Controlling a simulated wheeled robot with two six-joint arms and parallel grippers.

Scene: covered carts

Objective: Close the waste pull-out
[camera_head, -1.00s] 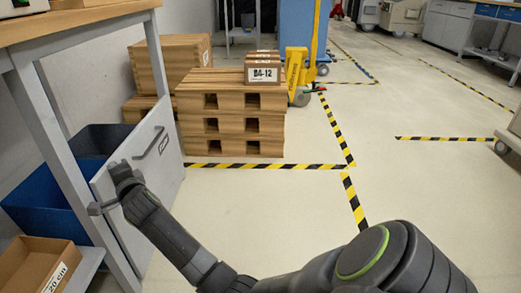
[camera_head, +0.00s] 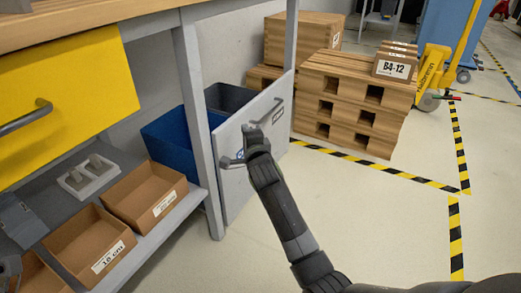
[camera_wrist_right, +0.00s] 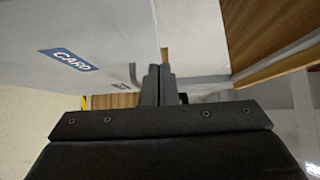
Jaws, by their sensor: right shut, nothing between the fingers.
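The waste pull-out stands open under the bench, with its pale grey front panel (camera_head: 237,186) out past the bench leg. A blue bin (camera_head: 172,140) and a dark grey bin (camera_head: 228,97) show behind the panel. Dark bar handles (camera_head: 230,163) are on the panel's outer face. My right gripper (camera_head: 252,130) is in front of that face, shut and empty; I cannot tell whether it touches. In the right wrist view its closed fingers (camera_wrist_right: 158,84) point along the panel, which bears a blue CARD label (camera_wrist_right: 69,60).
A yellow drawer (camera_head: 60,95) with a handle is left of the pull-out, above a shelf with cardboard boxes (camera_head: 145,195). Stacked wooden pallets (camera_head: 350,100) stand behind on the right. The floor right of the panel, with striped tape, is clear.

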